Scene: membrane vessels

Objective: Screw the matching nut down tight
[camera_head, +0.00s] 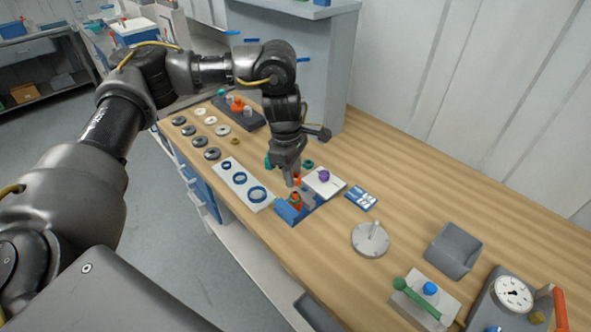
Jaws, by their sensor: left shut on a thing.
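My left gripper (291,181) points down over the blue fixture (287,213), in the middle of the bench. It is shut on a small orange part (297,180), mostly hidden by the fingers. An orange fitting with a green band (295,199) stands in the fixture just below the fingertips. I cannot tell whether the held part touches the fitting. A purple nut (324,175) sits on the white pad behind the fixture. A teal nut (308,163) lies beyond the gripper, and another teal piece (268,161) is partly hidden behind it. My right gripper is not in view.
A white plate with blue rings (240,184) lies left of the fixture. Several grey and white discs (199,141) and a dark rack (238,113) are farther back. A round metal base with a post (370,239), grey bin (453,251) and dial gauge (513,294) stand right.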

